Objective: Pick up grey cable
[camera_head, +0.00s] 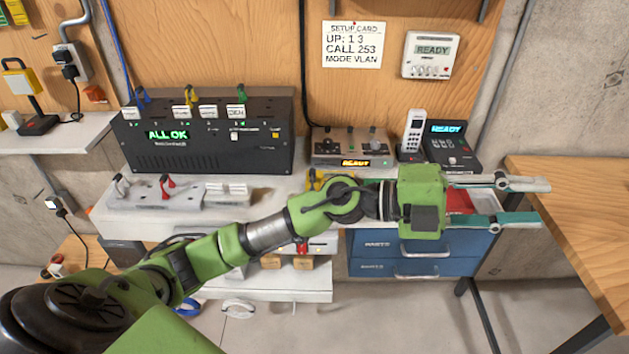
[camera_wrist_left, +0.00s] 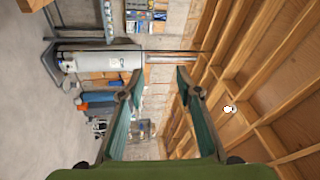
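My left gripper (camera_head: 522,202) is stretched out to the right, in front of the bench and the blue drawers. Its two fingers are wide apart with nothing between them. The left wrist view also shows the open gripper (camera_wrist_left: 154,88), facing a far part of the room. A plug with a grey-white body (camera_head: 121,185) stands at the left end of a pale holder (camera_head: 145,202) on the bench; I cannot tell for sure that it is the grey cable. A red plug (camera_head: 167,186) stands beside it. My left arm hides part of the bench front. My right gripper is not in view.
A black panel (camera_head: 205,155) reading ALL OK stands behind the holder, with blue, yellow and green plugs on top. A small box (camera_head: 348,147), a phone (camera_head: 412,134) and blue drawers (camera_head: 420,266) are to the right. A wooden table (camera_head: 575,205) stands at far right.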

